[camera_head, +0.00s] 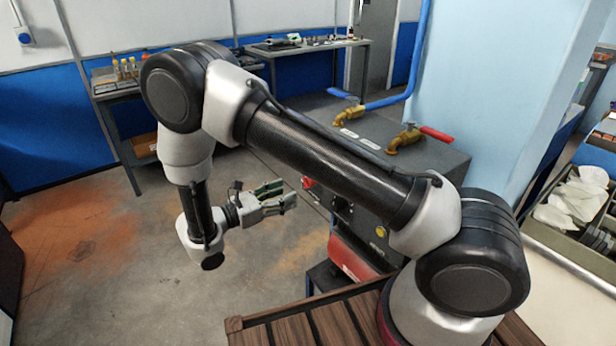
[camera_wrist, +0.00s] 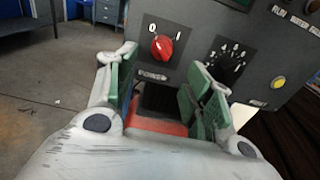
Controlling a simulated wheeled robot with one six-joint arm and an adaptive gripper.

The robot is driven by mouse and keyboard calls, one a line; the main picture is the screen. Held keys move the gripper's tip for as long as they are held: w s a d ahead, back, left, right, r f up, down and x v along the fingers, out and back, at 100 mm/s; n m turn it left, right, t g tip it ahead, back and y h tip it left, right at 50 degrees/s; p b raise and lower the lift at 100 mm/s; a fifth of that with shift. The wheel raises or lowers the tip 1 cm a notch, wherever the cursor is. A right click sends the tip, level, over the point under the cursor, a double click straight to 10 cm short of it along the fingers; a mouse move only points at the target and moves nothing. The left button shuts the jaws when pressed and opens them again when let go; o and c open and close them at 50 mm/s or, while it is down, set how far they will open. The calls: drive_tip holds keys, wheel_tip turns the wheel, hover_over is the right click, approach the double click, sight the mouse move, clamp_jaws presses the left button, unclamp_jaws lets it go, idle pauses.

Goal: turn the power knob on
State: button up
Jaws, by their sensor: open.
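The red power knob (camera_wrist: 162,47) sits on the dark front panel of a grey machine, between a 0 mark on its left and a 1 mark on its right, above a power label. In the wrist view its handle looks near upright; I cannot tell which mark it points to. In the head view the red knob (camera_head: 308,183) shows just beyond my gripper. My gripper (camera_head: 291,194) is open and empty, its green-padded fingers (camera_wrist: 160,92) apart and pointing at the panel. The knob appears ahead of the gap between the fingertips, seemingly not touched.
A black selector dial (camera_wrist: 228,62) and a yellow button (camera_wrist: 278,83) are right of the knob. The grey machine (camera_head: 400,140) carries brass valves with a blue and a red handle (camera_head: 437,134) on top. Open floor (camera_head: 130,260) lies to the left.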

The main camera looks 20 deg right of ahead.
drive_tip(key=x, duration=0.5)
drive_tip(key=r+x, duration=0.1)
drive_tip(key=x, duration=0.1)
drive_tip(key=shift+w+d, duration=0.15)
drive_tip(key=shift+d, duration=0.2)
drive_tip(key=c, duration=1)
